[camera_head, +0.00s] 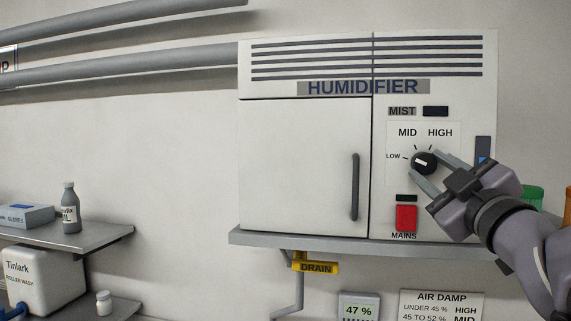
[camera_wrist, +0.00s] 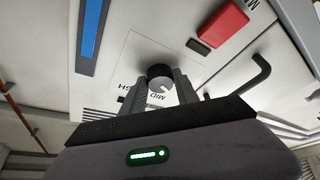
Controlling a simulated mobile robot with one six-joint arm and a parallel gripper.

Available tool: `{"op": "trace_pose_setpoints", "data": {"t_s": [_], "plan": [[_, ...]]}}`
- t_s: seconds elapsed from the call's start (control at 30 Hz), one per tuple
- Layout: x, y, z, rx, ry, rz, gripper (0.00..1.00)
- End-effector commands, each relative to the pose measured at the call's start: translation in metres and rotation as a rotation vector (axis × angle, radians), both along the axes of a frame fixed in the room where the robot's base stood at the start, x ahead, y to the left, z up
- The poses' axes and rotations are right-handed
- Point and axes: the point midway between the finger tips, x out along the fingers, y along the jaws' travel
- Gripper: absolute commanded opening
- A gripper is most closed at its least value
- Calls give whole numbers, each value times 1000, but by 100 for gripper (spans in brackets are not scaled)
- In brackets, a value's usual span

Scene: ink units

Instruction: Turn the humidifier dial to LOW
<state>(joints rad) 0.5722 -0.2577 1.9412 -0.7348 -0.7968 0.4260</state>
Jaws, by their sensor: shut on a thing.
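The humidifier (camera_head: 305,165) is a white wall cabinet with a control panel on its right side. Its black round dial (camera_head: 425,163) has a white mark that lies toward the left, roughly toward the LOW label (camera_head: 393,156). MID (camera_head: 407,132) and HIGH (camera_head: 440,132) are printed above the dial. My gripper (camera_head: 427,168) reaches in from the lower right, with its two fingers shut on the dial. In the wrist view the dial (camera_wrist: 159,74) sits between the fingertips, and the fingers partly cover the printed labels.
A red MAINS switch (camera_head: 406,217) is just below the dial. A dark door handle (camera_head: 355,187) stands to the left. A grey shelf (camera_head: 300,241) runs under the cabinet, with a yellow DRAIN tag (camera_head: 315,267) below. A meter (camera_head: 359,309) reads 47 %, beside an AIR DAMP sign (camera_head: 441,297).

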Motion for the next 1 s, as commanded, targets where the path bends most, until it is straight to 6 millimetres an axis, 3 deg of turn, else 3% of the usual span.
{"op": "trace_pose_setpoints", "data": {"t_s": [0.33,0.87,0.9,1.0], "plan": [[0,-1,2,-124,35,-1,0],[-1,-1,2,-149,41,1,0],[-1,-1,2,-149,40,0,38],[-1,-1,2,-148,40,0,58]]}}
